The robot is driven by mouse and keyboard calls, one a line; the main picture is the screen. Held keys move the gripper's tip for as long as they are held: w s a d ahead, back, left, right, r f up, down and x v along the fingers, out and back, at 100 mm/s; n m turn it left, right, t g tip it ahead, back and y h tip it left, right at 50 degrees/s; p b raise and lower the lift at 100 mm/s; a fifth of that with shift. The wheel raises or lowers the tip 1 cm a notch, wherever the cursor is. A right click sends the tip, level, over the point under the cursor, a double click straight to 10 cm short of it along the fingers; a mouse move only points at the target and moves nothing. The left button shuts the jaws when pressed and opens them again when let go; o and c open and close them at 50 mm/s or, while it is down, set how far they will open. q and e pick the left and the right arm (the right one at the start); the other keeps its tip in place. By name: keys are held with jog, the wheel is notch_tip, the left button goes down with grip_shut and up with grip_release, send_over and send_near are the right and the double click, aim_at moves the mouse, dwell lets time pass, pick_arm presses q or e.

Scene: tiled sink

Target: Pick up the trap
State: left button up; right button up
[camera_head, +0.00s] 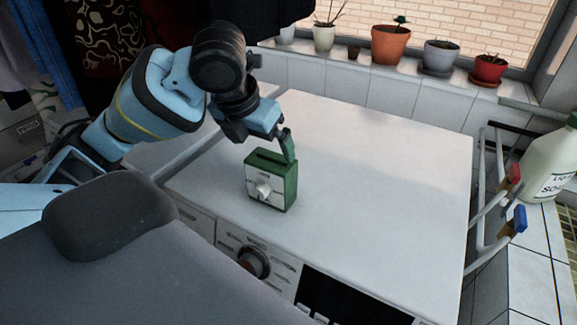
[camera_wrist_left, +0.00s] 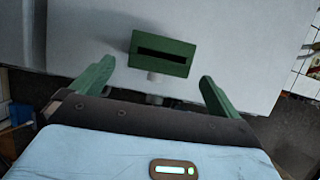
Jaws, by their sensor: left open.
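The trap appears to be the small green box (camera_head: 284,187) with a white front and a white knob. It stands upright on the white washing machine top (camera_head: 380,160), near its front edge. In the left wrist view the trap (camera_wrist_left: 150,66) shows a dark slot in its green top, with the knob towards me. My left gripper (camera_head: 277,150) is above the trap, with one green finger showing by its right side. In the left wrist view the open fingers (camera_wrist_left: 156,73) are on either side, apart from the trap. My right gripper is out of view.
Several potted plants (camera_head: 390,45) line the windowsill at the back. A wall rack (camera_head: 490,200) with red and blue pegs and a soap bottle (camera_head: 551,160) are at the right. The machine top right of the trap is clear. A control knob (camera_head: 252,262) is on the machine's front.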

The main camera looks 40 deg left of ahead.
aim_at(271, 162)
pick_arm(q)
jog(key=shift+w, duration=0.3)
jog(key=shift+s+x, duration=0.25)
jog(key=shift+x, duration=0.9)
jog(key=shift+w+f, duration=0.15)
jog(key=shift+f, duration=0.1)
jog(key=x, duration=0.4)
jog(key=shift+w+f, duration=0.15)
jog(key=shift+f, duration=0.25)
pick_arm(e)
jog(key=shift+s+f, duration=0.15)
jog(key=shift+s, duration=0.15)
pick_arm(q)
jog(key=shift+d, duration=0.1)
